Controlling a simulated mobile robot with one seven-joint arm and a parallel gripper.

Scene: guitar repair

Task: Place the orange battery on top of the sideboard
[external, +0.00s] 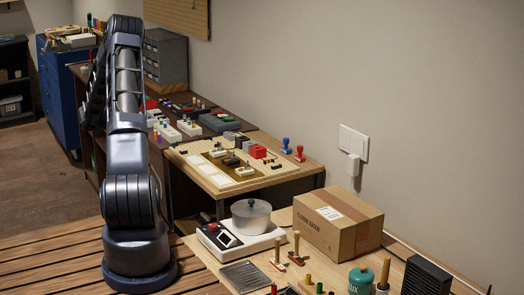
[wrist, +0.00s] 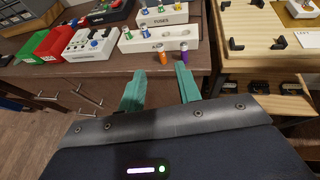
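In the wrist view, a small orange battery (wrist: 163,58) stands upright at the front of a white holder, beside a purple one (wrist: 184,56). They are by the front edge of the dark brown cabinet top (wrist: 100,73), which looks like the sideboard. My gripper (wrist: 161,88) has two green fingers spread apart with nothing between them. The battery appears beyond the fingertips, in line with the gap. In the external view my arm reaches toward the back left, and the gripper is hidden behind my arm. The orange battery is too small to make out there.
White holders (wrist: 160,38), a white device (wrist: 88,46), and red (wrist: 52,42) and green (wrist: 32,47) bins crowd the dark top. A light wood workbench (external: 215,177) adjoins it on the right. A blue cabinet (external: 60,95) stands at the far left. Drawer handles (wrist: 88,98) project from the cabinet front.

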